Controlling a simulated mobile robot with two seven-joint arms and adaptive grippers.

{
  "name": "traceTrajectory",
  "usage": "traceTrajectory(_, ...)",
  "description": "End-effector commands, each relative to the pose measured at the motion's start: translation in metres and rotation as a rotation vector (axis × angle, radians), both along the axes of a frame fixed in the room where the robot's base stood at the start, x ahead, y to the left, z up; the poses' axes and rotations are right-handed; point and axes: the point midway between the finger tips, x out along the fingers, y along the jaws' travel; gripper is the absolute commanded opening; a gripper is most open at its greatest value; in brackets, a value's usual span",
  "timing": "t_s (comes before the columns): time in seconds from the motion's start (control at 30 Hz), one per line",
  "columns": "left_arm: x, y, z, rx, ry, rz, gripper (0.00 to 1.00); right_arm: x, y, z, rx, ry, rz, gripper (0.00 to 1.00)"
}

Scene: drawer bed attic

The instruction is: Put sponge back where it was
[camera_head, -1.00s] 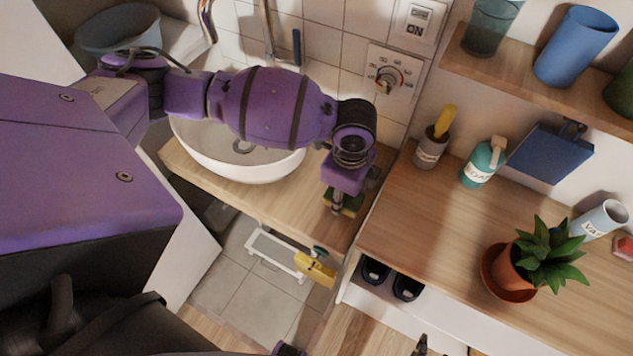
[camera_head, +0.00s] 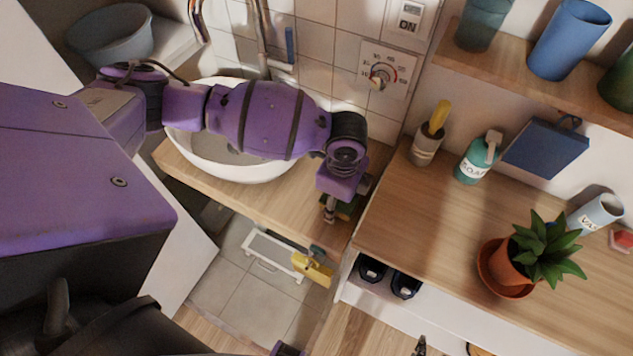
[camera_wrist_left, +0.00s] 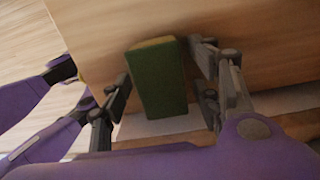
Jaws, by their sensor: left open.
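The sponge (camera_head: 345,207), green with a yellowish side, is at the right end of the wooden washbasin counter (camera_head: 270,202). It is partly hidden behind my left gripper (camera_head: 331,213) in the head view. In the left wrist view the sponge (camera_wrist_left: 158,82) stands out as a green block between the two fingers of my left gripper (camera_wrist_left: 161,72). The fingers are open, one on each side, with a visible gap on the left; contact on the right is unclear.
The white basin (camera_head: 245,170) lies under my left arm. To the right, a higher wooden counter holds a brush cup (camera_head: 425,150), a soap bottle (camera_head: 473,165) and a potted plant (camera_head: 510,270). A yellow object (camera_head: 313,270) is below by a white stool (camera_head: 272,258).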

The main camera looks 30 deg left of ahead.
Motion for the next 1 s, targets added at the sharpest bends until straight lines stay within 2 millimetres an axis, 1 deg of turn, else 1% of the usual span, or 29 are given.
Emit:
traceTrajectory(0.13, 0.002, -0.001, 0.006, -0.001, -0.005, -0.002, 0.57, 0.0, 0.001, 0.0, 0.001, -0.001, -0.001, 0.4)
traceTrajectory(0.23, 0.003, -0.001, 0.019, -0.002, -0.007, -0.002, 0.57, 0.002, 0.001, 0.003, 0.004, -0.005, -0.002, 0.4)
traceTrajectory(0.37, 0.004, -0.001, 0.046, -0.001, -0.01, -0.002, 0.57, 0.006, 0.004, 0.007, 0.009, -0.011, -0.005, 0.4)
traceTrajectory(0.5, 0.003, -0.001, 0.078, -0.001, -0.01, -0.002, 0.57, 0.007, 0.007, 0.01, 0.014, -0.013, -0.003, 0.4)
traceTrajectory(0.6, 0.003, -0.001, 0.097, -0.001, -0.009, -0.002, 0.57, 0.007, 0.009, 0.011, 0.017, -0.013, -0.002, 0.4)
traceTrajectory(0.7, 0.002, -0.001, 0.111, -0.001, -0.007, -0.002, 0.57, 0.007, 0.009, 0.011, 0.018, -0.011, -0.002, 0.4)
traceTrajectory(0.83, 0.001, -0.001, 0.122, -0.001, -0.004, -0.002, 0.57, 0.005, 0.009, 0.011, 0.016, -0.008, 0.0, 0.4)
traceTrajectory(1.0, 0.001, -0.001, 0.125, -0.001, -0.003, -0.001, 0.57, 0.003, 0.006, 0.009, 0.011, -0.003, 0.004, 0.4)
